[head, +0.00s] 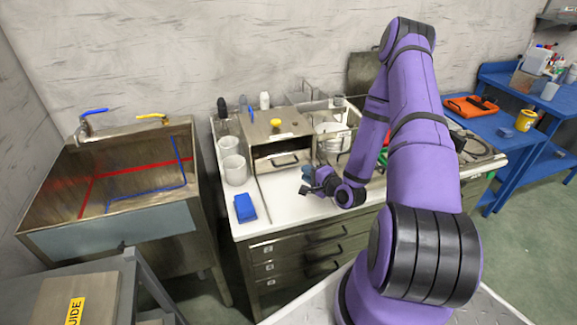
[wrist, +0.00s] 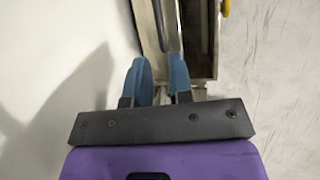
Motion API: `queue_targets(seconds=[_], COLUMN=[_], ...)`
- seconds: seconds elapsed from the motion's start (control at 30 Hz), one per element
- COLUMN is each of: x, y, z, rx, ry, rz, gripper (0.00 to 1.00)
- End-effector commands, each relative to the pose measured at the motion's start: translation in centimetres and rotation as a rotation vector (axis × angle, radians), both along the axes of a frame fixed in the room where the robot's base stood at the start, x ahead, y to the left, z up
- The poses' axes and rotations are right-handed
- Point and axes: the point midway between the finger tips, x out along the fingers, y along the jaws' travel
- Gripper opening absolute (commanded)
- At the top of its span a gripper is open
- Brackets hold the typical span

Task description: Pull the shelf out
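A metal box (head: 262,130) with a yellow knob on top stands on the white counter. In its open front is a shelf (head: 272,166) with a dark bar handle (head: 286,160). My gripper (head: 307,182) is just in front of the box, to the right of and below the handle. In the wrist view its two blue fingertips (wrist: 160,78) are apart with nothing clearly between them. The dark curved handle (wrist: 172,25) shows beyond the fingertips, beside the box (wrist: 202,45). Contact with the handle is not visible.
A blue block (head: 245,207) and white cups (head: 235,170) stand on the counter (head: 285,212) left of my gripper. A wire rack with bowls (head: 330,135) is right of the box. A metal sink (head: 120,185) is at left.

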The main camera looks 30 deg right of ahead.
Motion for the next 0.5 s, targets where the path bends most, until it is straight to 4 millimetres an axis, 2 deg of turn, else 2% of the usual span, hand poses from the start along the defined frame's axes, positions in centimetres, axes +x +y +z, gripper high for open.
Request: queue_targets(seconds=[0.3, 0.5], x=[5.4, 8.0], y=[0.8, 1.1], z=[-1.0, -1.5], rx=[-0.003, -0.003], ry=[-0.001, 0.000], rz=[0.004, 0.004], gripper=[0.20, 0.20])
